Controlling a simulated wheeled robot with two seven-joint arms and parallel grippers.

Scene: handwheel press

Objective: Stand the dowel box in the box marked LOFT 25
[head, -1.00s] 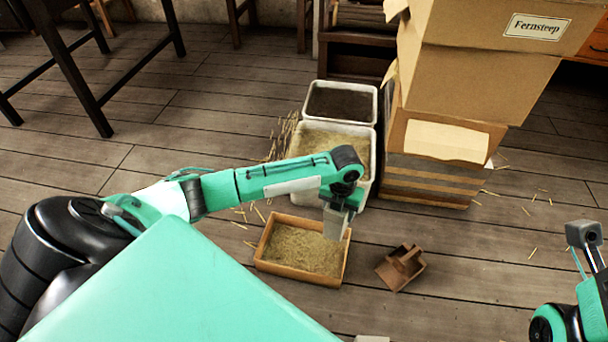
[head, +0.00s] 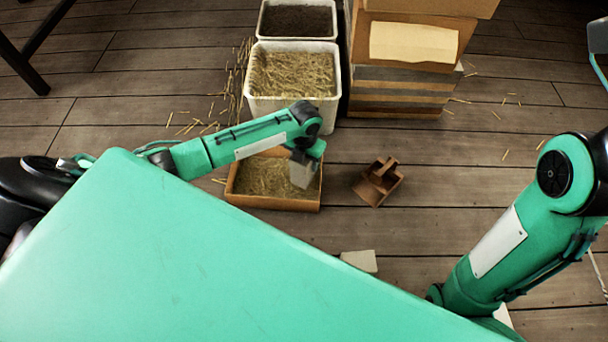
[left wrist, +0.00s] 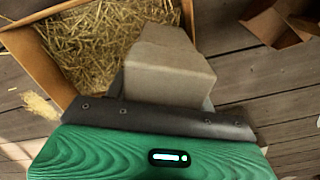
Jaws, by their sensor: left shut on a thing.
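My left gripper (head: 304,154) is shut on a plain grey-tan box (head: 302,172), which I take for the dowel box. It hangs below the fingers over the right side of a shallow wooden tray of straw (head: 231,194). No LOFT 25 marking is legible on any box. My right arm is at the right of the head view; its gripper cannot be made out.
A wooden scoop (head: 379,182) lies right of the tray. Behind it stand two white bins, one with straw (head: 292,105), one with dark contents (head: 297,36). Stacked cartons (head: 405,75) stand back right. A small pale block (head: 359,261) lies in front. Floor right of the scoop is clear.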

